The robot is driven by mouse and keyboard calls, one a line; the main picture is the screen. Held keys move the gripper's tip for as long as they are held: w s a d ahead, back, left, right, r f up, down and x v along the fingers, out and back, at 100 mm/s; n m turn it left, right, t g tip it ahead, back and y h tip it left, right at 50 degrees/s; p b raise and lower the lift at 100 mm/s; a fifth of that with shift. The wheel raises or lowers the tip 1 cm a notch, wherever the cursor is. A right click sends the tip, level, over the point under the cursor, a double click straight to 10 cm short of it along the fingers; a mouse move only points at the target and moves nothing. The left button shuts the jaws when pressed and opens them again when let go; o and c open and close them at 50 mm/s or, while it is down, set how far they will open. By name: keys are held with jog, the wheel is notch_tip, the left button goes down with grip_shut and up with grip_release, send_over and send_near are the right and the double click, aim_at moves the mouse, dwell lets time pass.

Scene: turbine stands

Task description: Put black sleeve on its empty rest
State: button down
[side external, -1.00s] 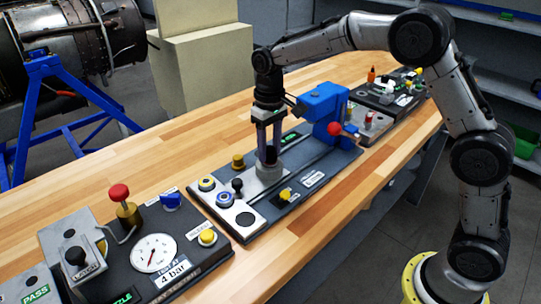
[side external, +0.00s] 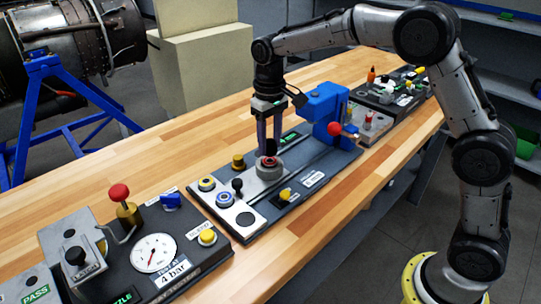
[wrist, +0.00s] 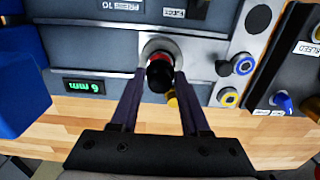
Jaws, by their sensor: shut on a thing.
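My gripper (side external: 271,148) is shut on the black sleeve (side external: 271,146), holding it upright just above the grey block (side external: 268,174) on the press base. In the wrist view the black sleeve (wrist: 160,77) shows between the fingertips of my gripper (wrist: 155,78). A red ringed part (side external: 267,161) sits in the top of the block below the sleeve. The pale rest plate (side external: 215,213) is to the left in the side view. It bears a yellow-ringed part (side external: 207,184), a blue-ringed part (side external: 225,199) and a bare dark round spot (side external: 245,219).
A blue press head (side external: 322,103) with a red knob (side external: 335,129) stands right of my gripper. A black-knobbed lever (side external: 238,186) rises between the block and the rest plate. A gauge panel (side external: 153,252) lies further left. Bare wood (side external: 150,165) runs behind.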

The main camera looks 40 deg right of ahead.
aim_at(269, 141)
jog(key=shift+r, duration=2.7)
jog(key=shift+w+r, duration=0.2)
jog(key=shift+w+d+f, duration=0.8)
jog(key=shift+w+f, duration=0.55)
jog(key=shift+f, duration=0.45)
jog(key=shift+w+d+f, duration=0.8)
jog(key=shift+w+f, duration=0.5)
jog(key=shift+f, duration=0.55)
jog(key=shift+w+d+f, duration=0.8)
jog(key=shift+w+f, duration=0.55)
jog(key=shift+f, duration=0.45)
jog(key=shift+f, duration=1)
jog(key=shift+f, duration=0.3)
